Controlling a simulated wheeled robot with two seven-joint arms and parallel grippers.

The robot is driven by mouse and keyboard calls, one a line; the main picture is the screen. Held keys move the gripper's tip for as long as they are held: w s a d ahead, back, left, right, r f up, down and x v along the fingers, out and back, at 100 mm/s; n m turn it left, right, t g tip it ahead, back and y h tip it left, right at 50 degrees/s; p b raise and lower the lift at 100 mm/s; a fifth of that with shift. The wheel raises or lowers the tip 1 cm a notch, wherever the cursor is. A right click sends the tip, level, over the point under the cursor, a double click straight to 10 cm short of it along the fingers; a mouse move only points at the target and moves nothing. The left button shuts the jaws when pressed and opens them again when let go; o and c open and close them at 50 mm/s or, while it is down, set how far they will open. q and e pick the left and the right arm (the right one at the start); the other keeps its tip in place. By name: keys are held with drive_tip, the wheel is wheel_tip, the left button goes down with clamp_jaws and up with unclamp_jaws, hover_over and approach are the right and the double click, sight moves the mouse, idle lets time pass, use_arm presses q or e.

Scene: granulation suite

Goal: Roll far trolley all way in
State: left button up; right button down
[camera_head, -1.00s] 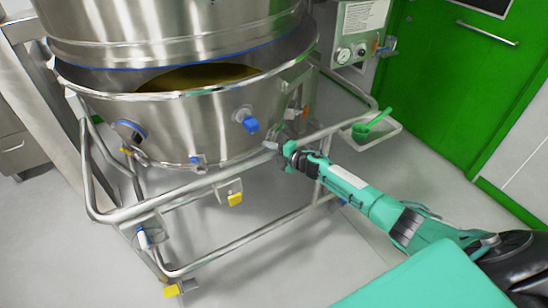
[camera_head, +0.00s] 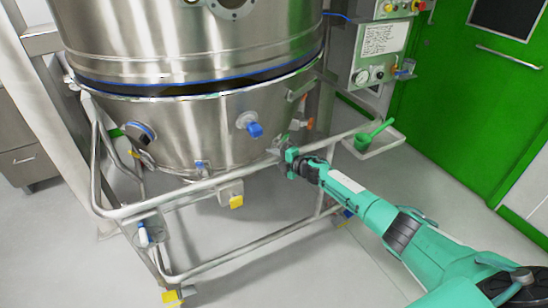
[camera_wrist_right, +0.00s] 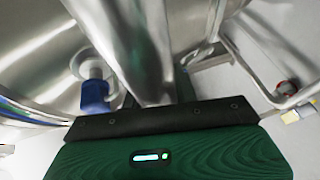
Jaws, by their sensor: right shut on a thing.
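The trolley is a tubular steel frame (camera_head: 190,187) carrying a steel bowl (camera_head: 200,130). The bowl stands under the large steel vessel (camera_head: 190,45), and only a thin dark gap with a blue seal line shows between them. My right gripper (camera_head: 285,160) is shut on the trolley's front push rail, at its right part. In the right wrist view the rail (camera_wrist_right: 135,50) runs into the jaws, with the blue-capped port (camera_wrist_right: 95,92) beside it. My left gripper is not in view.
A green scoop (camera_head: 372,132) lies on a small side tray (camera_head: 385,143) at the trolley's right. A control panel (camera_head: 380,55) and a green door (camera_head: 480,100) are behind at right. Yellow caster pedals (camera_head: 172,296) are low on the frame. Floor in front is clear.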

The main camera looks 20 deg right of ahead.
drive_tip(key=shift+w+r, duration=0.15)
drive_tip(key=shift+r, duration=0.15)
drive_tip(key=c, duration=1.1)
unclamp_jaws()
drive_tip(key=shift+r, duration=0.1)
drive_tip(key=shift+d, duration=0.1)
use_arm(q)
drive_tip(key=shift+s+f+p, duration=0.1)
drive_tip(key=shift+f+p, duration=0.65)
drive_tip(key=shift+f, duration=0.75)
use_arm(e)
drive_tip(key=f+v, duration=0.1)
drive_tip(key=v, duration=1.2)
drive_tip(key=shift+s, duration=0.5)
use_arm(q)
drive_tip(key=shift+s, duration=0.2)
use_arm(e)
drive_tip(key=shift+d+r, duration=0.1)
drive_tip(key=shift+d, duration=0.05)
